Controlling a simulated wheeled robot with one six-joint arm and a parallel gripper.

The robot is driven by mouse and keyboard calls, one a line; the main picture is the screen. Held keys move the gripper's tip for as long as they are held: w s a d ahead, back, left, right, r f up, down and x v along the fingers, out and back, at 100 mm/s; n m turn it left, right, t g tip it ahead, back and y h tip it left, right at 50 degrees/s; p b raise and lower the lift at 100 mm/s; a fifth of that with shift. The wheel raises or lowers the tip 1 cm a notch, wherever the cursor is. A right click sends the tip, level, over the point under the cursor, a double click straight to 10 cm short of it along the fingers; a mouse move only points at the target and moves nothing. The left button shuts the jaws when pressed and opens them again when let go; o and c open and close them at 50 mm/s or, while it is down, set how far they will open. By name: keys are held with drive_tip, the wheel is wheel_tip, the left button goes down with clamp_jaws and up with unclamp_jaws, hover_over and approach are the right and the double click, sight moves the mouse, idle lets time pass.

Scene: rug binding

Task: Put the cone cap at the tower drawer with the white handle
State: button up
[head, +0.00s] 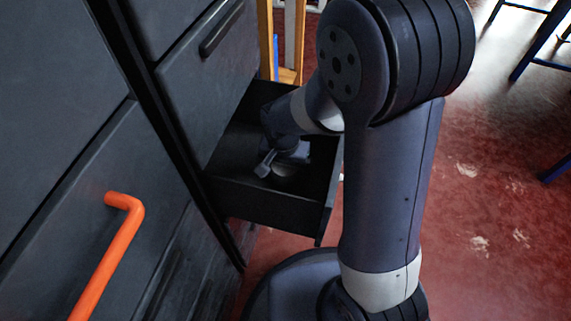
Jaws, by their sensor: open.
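A black drawer (262,204) is pulled out of the dark tower, and its inside shows from above. Its front faces away to the right, and a small pale bit at that edge may be the white handle; I cannot tell. My gripper (276,166) is open, low inside the drawer. A small grey rounded shape (284,171) lies beside and under the fingers and may be the cone cap. The gripper and my arm partly hide it, and I cannot tell if they touch.
An orange handle (117,243) sticks out from the nearer cabinet at left. A dark handle (221,29) is on the closed drawer above the open one. A wooden frame (266,40) stands behind. Blue table legs (534,47) are at right; the red floor between is clear.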

sight(284, 169)
wheel_tip(284, 169, up, 12)
drive_tip(key=s+p, duration=0.1)
drive_tip(key=p, duration=0.3)
drive_tip(key=shift+s+a+r, duration=0.15)
drive_tip(key=shift+s+a, duration=0.05)
drive_tip(key=shift+a, duration=0.05)
drive_tip(key=shift+o, duration=0.3)
